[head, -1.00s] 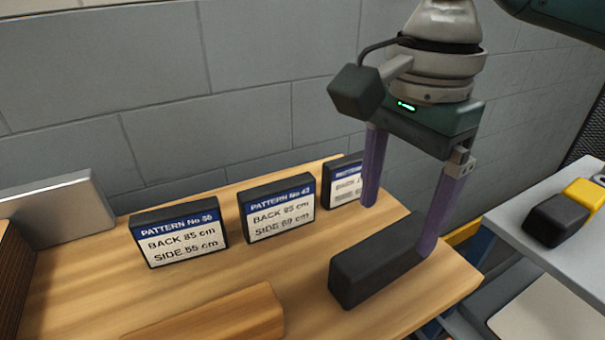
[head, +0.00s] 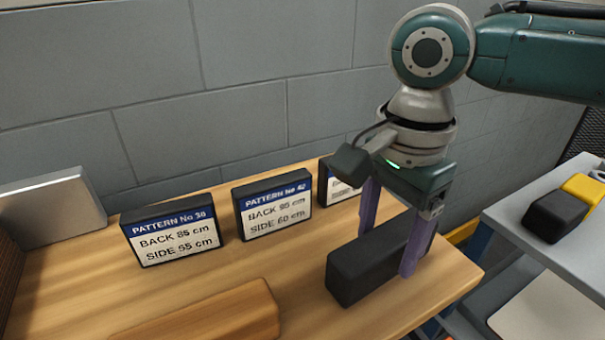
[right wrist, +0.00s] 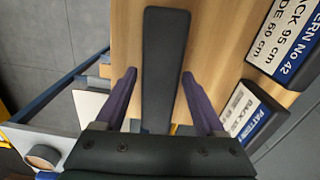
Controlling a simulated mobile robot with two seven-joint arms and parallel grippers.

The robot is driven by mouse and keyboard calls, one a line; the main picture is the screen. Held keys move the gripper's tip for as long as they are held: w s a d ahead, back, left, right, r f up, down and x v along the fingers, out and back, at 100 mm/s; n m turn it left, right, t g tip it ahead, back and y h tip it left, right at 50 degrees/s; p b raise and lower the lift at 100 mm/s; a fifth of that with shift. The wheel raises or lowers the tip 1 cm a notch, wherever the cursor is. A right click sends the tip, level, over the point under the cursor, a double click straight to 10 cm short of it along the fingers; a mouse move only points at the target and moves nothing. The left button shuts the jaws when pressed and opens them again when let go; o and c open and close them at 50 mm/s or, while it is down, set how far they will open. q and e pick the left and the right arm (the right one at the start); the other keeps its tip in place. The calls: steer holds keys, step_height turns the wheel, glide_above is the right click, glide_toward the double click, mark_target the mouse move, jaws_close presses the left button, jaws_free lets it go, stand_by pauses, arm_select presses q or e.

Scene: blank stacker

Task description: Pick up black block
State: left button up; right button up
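The black block (head: 350,274) is a long dark bar lying on the wooden table near its right end. My right gripper (head: 386,246) is open above and around it, with one purple finger on the near side and the other on the far side. In the right wrist view the block (right wrist: 164,70) runs between the two spread fingers (right wrist: 158,95), with a gap on each side. My left gripper is not in view.
Pattern signs stand behind: one at left (head: 172,232), one in the middle (head: 272,206) and one partly hidden (head: 340,186). A wooden block (head: 205,318) lies in front on the table (head: 80,285). A grey side table (head: 560,235) at right holds a black-and-yellow item (head: 556,216).

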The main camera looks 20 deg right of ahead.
jaws_close()
stand_by(0.3)
stand_by(0.3)
